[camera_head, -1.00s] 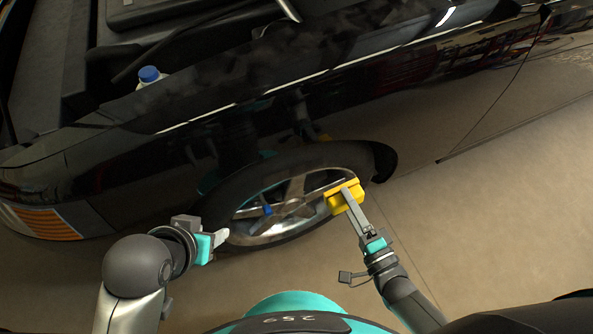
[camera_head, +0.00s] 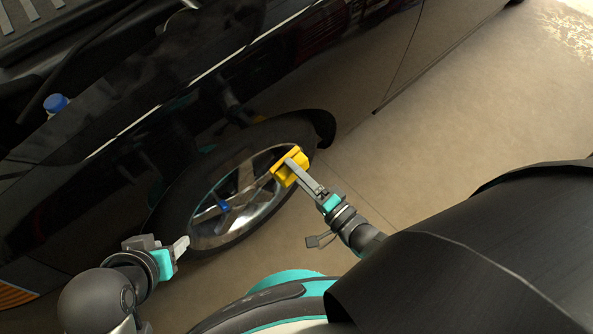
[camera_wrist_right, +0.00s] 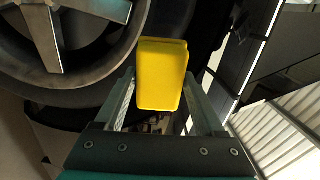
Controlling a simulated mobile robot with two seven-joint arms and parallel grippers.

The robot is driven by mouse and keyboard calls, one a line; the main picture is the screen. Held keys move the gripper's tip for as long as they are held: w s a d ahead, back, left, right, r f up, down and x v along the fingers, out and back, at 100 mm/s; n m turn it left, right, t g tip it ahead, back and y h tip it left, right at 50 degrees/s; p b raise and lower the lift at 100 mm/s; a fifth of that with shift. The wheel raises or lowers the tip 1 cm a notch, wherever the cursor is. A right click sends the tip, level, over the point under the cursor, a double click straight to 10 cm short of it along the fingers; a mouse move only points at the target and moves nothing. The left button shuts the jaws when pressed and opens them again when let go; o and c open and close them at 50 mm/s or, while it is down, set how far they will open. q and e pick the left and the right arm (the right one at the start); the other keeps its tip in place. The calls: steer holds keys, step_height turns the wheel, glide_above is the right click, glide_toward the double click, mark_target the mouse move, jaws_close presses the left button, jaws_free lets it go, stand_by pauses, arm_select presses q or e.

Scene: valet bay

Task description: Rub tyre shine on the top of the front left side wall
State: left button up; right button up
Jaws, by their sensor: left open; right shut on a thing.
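The black tyre (camera_head: 262,134) with its silver spoked rim (camera_head: 253,205) stands under the black car's wheel arch. My right gripper (camera_head: 294,165) is shut on a yellow applicator block (camera_head: 286,176) at the right part of the wheel. In the right wrist view the yellow applicator (camera_wrist_right: 162,75) sits between the fingers, with the rim (camera_wrist_right: 60,80) to its left. I cannot tell whether it touches the tyre. My left gripper (camera_head: 184,246) is open and empty near the wheel's lower left.
The black car body (camera_head: 150,140) fills the upper left. A small blue part (camera_head: 224,207) shows at the wheel's middle. Bare floor (camera_head: 440,130) lies to the right.

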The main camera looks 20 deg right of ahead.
steer(key=b, duration=0.1)
glide_toward(263, 138)
steer(key=shift+f+x, duration=0.2)
steer(key=shift+x, duration=1.55)
steer(key=shift+s+a, duration=0.1)
steer(key=shift+b+x, duration=0.5)
steer(key=shift+x, duration=0.75)
steer(key=shift+a, duration=0.15)
steer(key=shift+s+a, duration=0.35)
steer(key=shift+a, duration=0.4)
steer(key=shift+s+a, duration=0.35)
steer(key=shift+a, duration=0.7)
steer(key=shift+w+d, duration=0.35)
steer(key=shift+d, duration=0.45)
steer(key=shift+w+d, duration=0.35)
steer(key=shift+d, duration=0.45)
steer(key=shift+w+d+r, duration=0.1)
steer(key=shift+w+d, duration=0.1)
steer(key=shift+d, duration=0.2)
